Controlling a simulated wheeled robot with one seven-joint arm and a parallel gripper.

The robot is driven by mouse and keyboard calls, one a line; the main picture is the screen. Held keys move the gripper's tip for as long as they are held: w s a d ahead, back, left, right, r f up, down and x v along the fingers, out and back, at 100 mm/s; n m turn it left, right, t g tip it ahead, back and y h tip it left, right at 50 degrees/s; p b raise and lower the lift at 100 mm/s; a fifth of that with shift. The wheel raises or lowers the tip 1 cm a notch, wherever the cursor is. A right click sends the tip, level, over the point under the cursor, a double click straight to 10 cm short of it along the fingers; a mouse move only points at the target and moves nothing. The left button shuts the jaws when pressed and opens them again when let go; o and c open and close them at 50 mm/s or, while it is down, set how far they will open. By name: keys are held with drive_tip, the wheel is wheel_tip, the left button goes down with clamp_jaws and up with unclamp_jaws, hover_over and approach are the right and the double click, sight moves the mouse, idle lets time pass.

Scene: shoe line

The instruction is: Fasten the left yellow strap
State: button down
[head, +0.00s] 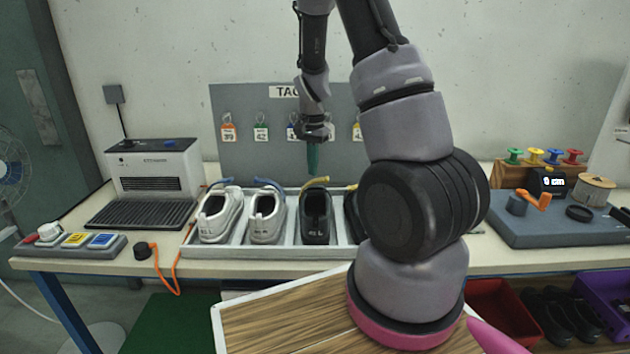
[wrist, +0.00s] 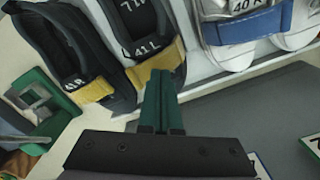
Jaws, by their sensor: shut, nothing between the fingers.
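The left yellow strap (head: 316,183) shows at the back end of the left black shoe (head: 316,228), which stands in the tray and is marked L. In the wrist view the strap (wrist: 177,54) crosses that black shoe (wrist: 135,17). My gripper (head: 313,171) is shut and empty, pointing down just above the strap. In the wrist view its green fingertips (wrist: 160,75) overlap the strap; I cannot tell whether they touch it. The second yellow strap (wrist: 94,91) crosses the other black shoe (wrist: 45,38). My arm hides part of that shoe in the head view.
White shoes (head: 219,217) with blue straps (head: 269,184) stand left in the white tray (head: 190,246). A grey tag board (head: 240,160) stands behind. A grey machine (head: 155,170) is at left, spools (head: 552,157) at right.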

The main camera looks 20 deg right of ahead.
drive_tip(key=shift+f, duration=1.45)
drive_tip(key=shift+r, duration=0.1)
wheel_tip(320, 180, up, 9)
idle(0.5)
drive_tip(key=s+a+r+n+t+y, duration=0.15)
drive_tip(key=s+r, duration=0.25)
drive_tip(key=r, duration=0.4)
drive_tip(key=s+a+r+n+t, duration=0.1)
drive_tip(key=s+a+r+t, duration=0.15)
drive_tip(key=s+r, duration=0.35)
drive_tip(key=s+a+r+n+t, duration=0.3)
drive_tip(key=s+r, duration=0.6)
drive_tip(key=s, duration=0.3)
drive_tip(key=shift+s+a+r+n, duration=0.2)
drive_tip(key=shift+s+a+n, duration=0.25)
drive_tip(key=shift+a, duration=0.2)
